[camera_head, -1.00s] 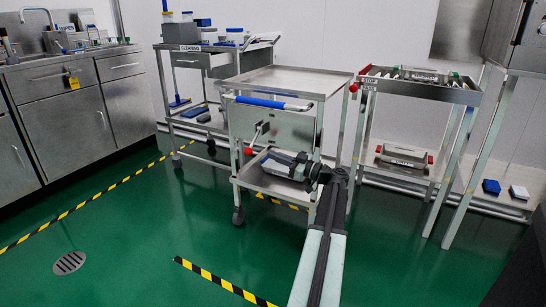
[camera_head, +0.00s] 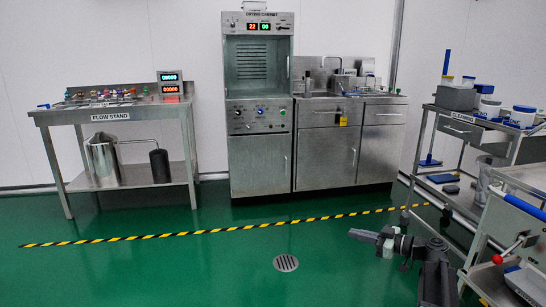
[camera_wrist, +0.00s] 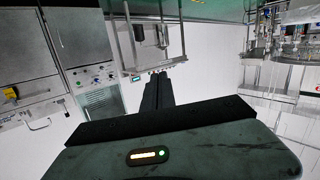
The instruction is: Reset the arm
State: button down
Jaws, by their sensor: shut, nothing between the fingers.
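My gripper (camera_head: 362,236) is at the lower right of the head view, at the end of my folded dark arm. It points left, above the green floor, and holds nothing. In the wrist view my gripper (camera_wrist: 158,76) shows as dark shut fingers in the middle, with nothing between them. No object touches it.
A steel cart (camera_head: 520,228) with a red-knobbed lever stands close to my arm at right, the CLEANING cart (camera_head: 465,130) behind it. The drying cabinet (camera_head: 258,165), sink unit (camera_head: 340,155) and FLOW STAND table (camera_head: 112,117) line the back wall. The floor at left is clear.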

jog(key=s+a+f+n+g+p, duration=0.1)
jog(key=a+g, duration=0.1)
jog(key=a, duration=0.6)
jog(key=s+a+f+g+p, duration=0.1)
jog(key=a+g+p, duration=0.15)
jog(key=a, duration=0.55)
jog(key=s+a+f+m+g+h+p, duration=0.2)
jog(key=s+a+f+g+h+p, duration=0.35)
jog(key=s+a, duration=0.6)
jog(key=s+d+f+m+g+h+b, duration=0.1)
jog(key=s+d+f+m+h, duration=0.15)
jog(key=d+m, duration=0.25)
jog(key=s+d+f+m+h+b, duration=0.1)
jog(key=s+d+f+m+h, duration=0.1)
jog(key=d+m+h, duration=0.25)
notch_tip(320, 180, up, 38)
jog(key=p, duration=3.8)
jog(key=shift+w, duration=0.15)
jog(key=shift+d, duration=0.1)
